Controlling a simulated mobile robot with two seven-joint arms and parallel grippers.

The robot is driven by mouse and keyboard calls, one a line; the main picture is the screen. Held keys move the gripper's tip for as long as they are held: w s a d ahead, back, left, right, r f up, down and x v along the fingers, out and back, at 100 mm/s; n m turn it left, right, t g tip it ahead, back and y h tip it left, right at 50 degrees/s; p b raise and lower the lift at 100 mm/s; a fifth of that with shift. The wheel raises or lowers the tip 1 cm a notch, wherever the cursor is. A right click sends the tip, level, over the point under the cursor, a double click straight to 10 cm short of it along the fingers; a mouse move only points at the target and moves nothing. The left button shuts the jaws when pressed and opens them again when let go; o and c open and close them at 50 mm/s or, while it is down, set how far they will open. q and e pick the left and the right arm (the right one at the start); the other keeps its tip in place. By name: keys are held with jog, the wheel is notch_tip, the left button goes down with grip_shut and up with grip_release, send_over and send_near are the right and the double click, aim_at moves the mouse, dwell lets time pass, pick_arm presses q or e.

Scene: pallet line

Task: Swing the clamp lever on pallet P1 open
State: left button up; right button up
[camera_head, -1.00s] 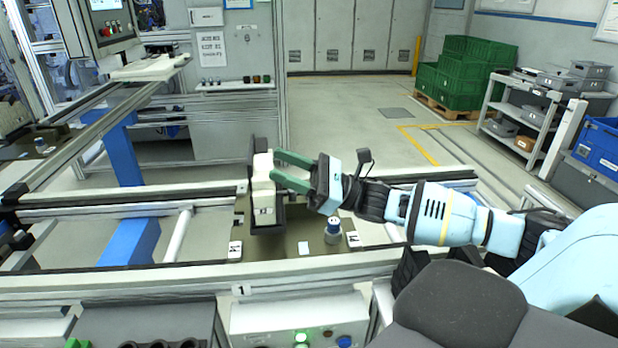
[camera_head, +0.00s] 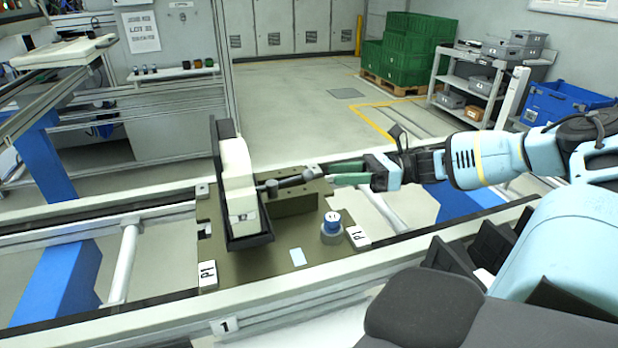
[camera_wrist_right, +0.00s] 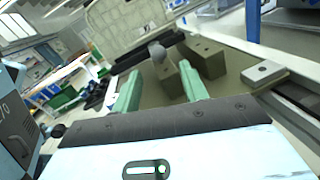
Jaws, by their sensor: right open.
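Pallet P1 (camera_head: 270,262) is an olive plate on the line with P1 labels at its near corners. My right gripper (camera_head: 330,173) has green fingers and is open at the lever's right end. In the right wrist view a grey knob (camera_wrist_right: 156,50) shows just ahead of and between the open fingertips (camera_wrist_right: 162,73); contact cannot be told. My left gripper is not in view.
A blue-topped round piece (camera_head: 332,220) stands on the pallet's right side. Line rails (camera_head: 100,212) run along both sides. Green crates (camera_head: 410,50) and a shelf cart (camera_head: 480,80) stand farther off, with open floor between.

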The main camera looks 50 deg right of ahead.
aim_at(308, 176)
jog(key=b+x, duration=0.3)
jog(key=x, duration=0.3)
jog(key=shift+a+f, duration=0.15)
jog(key=shift+a, duration=0.05)
jog(key=shift+w+a+b, duration=0.5)
jog(key=shift+r, duration=0.25)
grip_shut()
